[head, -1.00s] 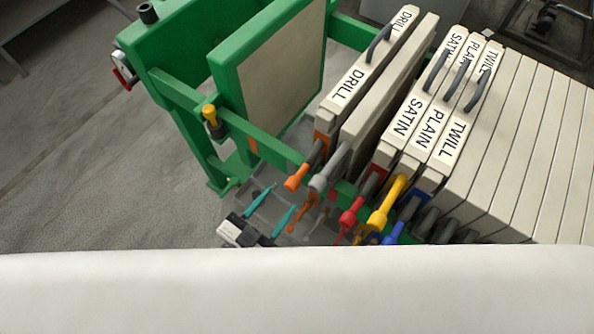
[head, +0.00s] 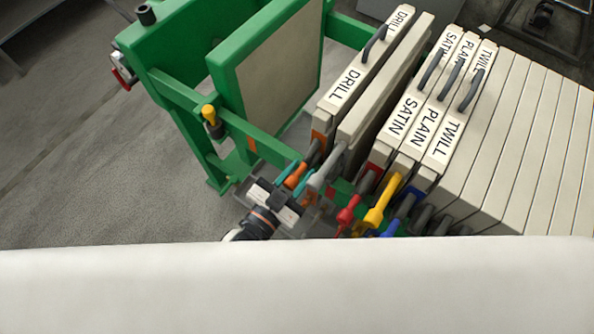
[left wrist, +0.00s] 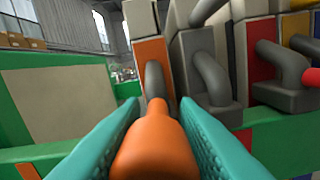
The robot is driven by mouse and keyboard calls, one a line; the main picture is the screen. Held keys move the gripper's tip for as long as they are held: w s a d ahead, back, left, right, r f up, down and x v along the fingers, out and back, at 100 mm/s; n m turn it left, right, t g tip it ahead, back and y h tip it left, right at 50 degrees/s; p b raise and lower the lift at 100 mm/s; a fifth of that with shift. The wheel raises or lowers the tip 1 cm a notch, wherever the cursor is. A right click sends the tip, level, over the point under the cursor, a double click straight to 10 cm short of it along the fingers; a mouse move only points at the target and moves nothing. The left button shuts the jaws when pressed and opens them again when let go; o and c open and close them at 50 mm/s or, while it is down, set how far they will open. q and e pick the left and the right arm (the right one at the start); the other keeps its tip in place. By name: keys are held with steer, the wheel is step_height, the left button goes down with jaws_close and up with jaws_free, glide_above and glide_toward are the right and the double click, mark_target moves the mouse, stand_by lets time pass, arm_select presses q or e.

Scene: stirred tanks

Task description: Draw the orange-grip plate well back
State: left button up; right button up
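The orange-grip plate (head: 346,90) is the pale plate labelled DRILL, with a grey handle on top and an orange patch at its near end. Its orange grip (head: 294,177) sticks out toward me, and shows large in the left wrist view (left wrist: 155,145). My left gripper (head: 296,175) has its teal fingers on either side of this grip. In the left wrist view the fingers (left wrist: 158,110) look apart, with narrow gaps beside the grip, so they do not look clamped. My right gripper is not in view.
A grey-grip plate (head: 385,95) stands close to the right. Further right are SATIN (head: 398,120), PLAIN and TWILL plates with red, yellow and blue grips. A green-framed end plate (head: 270,75) stands left, across an open gap. A green rail (head: 250,137) runs beside my gripper.

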arm_select(q)
jaws_close()
steer(key=shift+w+a, duration=0.1)
steer(key=shift+a, duration=0.1)
steer(key=w+a, duration=0.9)
steer(key=a, duration=0.4)
steer(key=shift+w+r+p, duration=0.15)
steer(key=shift+w+p, duration=0.15)
steer(key=shift+p, duration=0.1)
steer(key=shift+d, duration=0.1)
steer(key=o, duration=0.6)
jaws_free()
steer(key=shift+s, duration=0.1)
